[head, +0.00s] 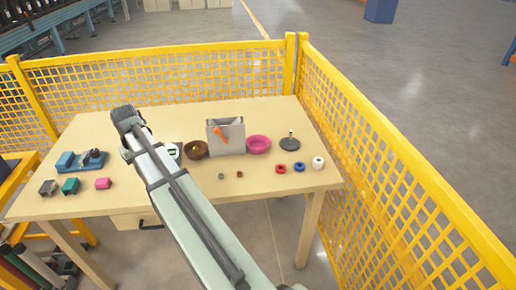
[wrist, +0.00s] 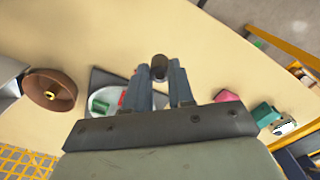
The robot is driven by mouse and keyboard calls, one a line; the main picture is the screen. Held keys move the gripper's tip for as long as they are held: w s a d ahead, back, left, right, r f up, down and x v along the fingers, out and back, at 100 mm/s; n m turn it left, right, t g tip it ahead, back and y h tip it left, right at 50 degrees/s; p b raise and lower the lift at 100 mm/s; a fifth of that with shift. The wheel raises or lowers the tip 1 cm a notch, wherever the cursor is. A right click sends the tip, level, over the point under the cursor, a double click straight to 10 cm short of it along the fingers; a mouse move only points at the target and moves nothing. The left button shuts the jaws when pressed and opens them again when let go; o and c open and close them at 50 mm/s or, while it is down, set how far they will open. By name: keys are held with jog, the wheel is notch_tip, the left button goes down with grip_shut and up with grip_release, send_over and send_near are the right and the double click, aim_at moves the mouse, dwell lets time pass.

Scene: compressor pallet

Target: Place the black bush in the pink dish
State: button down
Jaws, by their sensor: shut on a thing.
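The black bush (wrist: 159,67) is a small dark cylinder between the fingertips of my gripper (wrist: 160,72) in the wrist view. The fingers are shut on it, and it is held over the bare table top. The pink dish (head: 258,144) is a round bowl in the head view, right of the grey box on the table. It looks empty and does not show in the wrist view. In the head view my arm hides the fingers and the bush.
A brown dish (head: 196,150) and an open grey box (head: 226,136) stand left of the pink dish. A white dish (wrist: 102,98) holds a green piece. Red, blue and white rings (head: 299,167) lie at right. Yellow mesh fencing (head: 390,150) borders the table (head: 170,204).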

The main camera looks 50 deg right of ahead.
jog(key=shift+n, duration=0.7)
jog(key=a, duration=0.2)
jog(key=s+a+f, duration=0.1)
jog(key=a, duration=0.2)
jog(key=a+f, duration=0.1)
jog(key=a, duration=0.1)
jog(key=shift+s+a+f, duration=0.1)
jog(key=shift+s+a, duration=0.05)
jog(key=shift+a, duration=0.9)
jog(key=shift+d+m, duration=0.4)
jog(key=shift+d, duration=0.7)
jog(key=s+d+r+m, duration=0.2)
jog(key=s+d+m, duration=0.4)
jog(key=d, duration=0.8)
jog(key=s+d+r+m, duration=0.1)
jog(key=s+d+m, duration=0.55)
jog(key=d, duration=0.65)
jog(key=s+d+r+m, duration=0.2)
jog(key=s+d+m, duration=0.4)
jog(key=d, duration=0.8)
jog(key=w+d+r+m, duration=0.1)
jog(key=w+d+m, duration=0.25)
jog(key=d, duration=0.45)
jog(key=shift+m, duration=0.4)
jog(key=shift+s+f, duration=0.2)
jog(key=shift+f, duration=2.25)
jog(key=shift+s+f, duration=0.2)
jog(key=shift+f, duration=2.2)
